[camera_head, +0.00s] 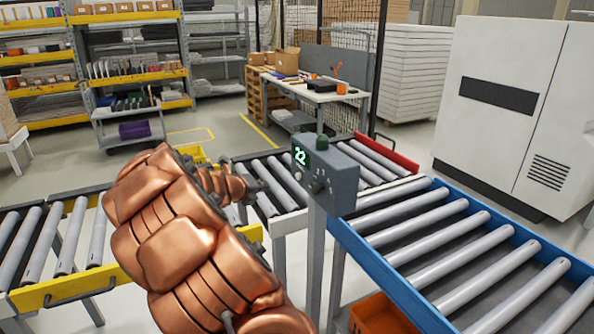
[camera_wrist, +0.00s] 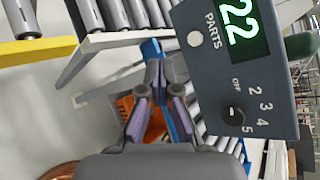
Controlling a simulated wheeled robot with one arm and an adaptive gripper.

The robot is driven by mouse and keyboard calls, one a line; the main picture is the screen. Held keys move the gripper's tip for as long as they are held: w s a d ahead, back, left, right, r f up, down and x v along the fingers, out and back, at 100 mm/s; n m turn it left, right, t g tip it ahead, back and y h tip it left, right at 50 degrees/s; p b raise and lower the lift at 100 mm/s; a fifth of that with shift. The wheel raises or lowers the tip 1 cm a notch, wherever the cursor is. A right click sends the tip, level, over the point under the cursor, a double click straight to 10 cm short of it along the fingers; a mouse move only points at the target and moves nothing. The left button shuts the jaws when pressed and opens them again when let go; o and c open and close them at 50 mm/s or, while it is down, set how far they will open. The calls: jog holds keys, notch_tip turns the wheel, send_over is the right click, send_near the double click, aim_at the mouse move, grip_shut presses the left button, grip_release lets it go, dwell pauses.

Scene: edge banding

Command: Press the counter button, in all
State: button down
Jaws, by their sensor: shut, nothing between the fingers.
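The grey counter box (camera_head: 335,180) stands on a post in the middle of the head view, its lit green display (camera_head: 300,156) reading 22. In the wrist view the box (camera_wrist: 215,75) fills the upper right, turned sideways. A small round pale button (camera_wrist: 195,39) sits beside the word PARTS. A black rotary knob (camera_wrist: 233,115) with OFF and number marks is on the same face. My gripper (camera_wrist: 157,68) is shut and empty, its fingertips beside the box in the picture. In the head view my gripper (camera_head: 259,186) is left of the box, partly hidden by my copper arm. Contact with the button is not visible.
A green dome (camera_head: 322,143) tops the box. A blue-sided roller conveyor (camera_head: 440,225) is at right, and a yellow-edged one (camera_head: 65,288) at left. An orange bin (camera_head: 380,315) sits below. A workbench (camera_head: 315,97) and a white machine (camera_head: 515,100) stand behind.

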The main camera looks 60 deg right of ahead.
aim_at(298, 176)
jog(key=w+d+n, duration=0.1)
jog(key=d+f+n, duration=0.1)
jog(key=n, duration=0.1)
jog(key=w+d+n+t, duration=0.1)
jog(key=shift+w+f+n+p, duration=0.3)
jog(key=shift+f+n+p, duration=0.05)
jog(key=shift+f+n, duration=0.05)
jog(key=s+d+b, duration=0.3)
jog(key=s+d, duration=0.2)
jog(key=d, duration=0.2)
jog(key=shift+b, duration=0.4)
jog(key=shift+d, duration=0.15)
dwell(1.1)
jog(key=shift+s+d+p, duration=0.15)
jog(key=shift+d+p, duration=0.15)
jog(key=shift+p, duration=0.05)
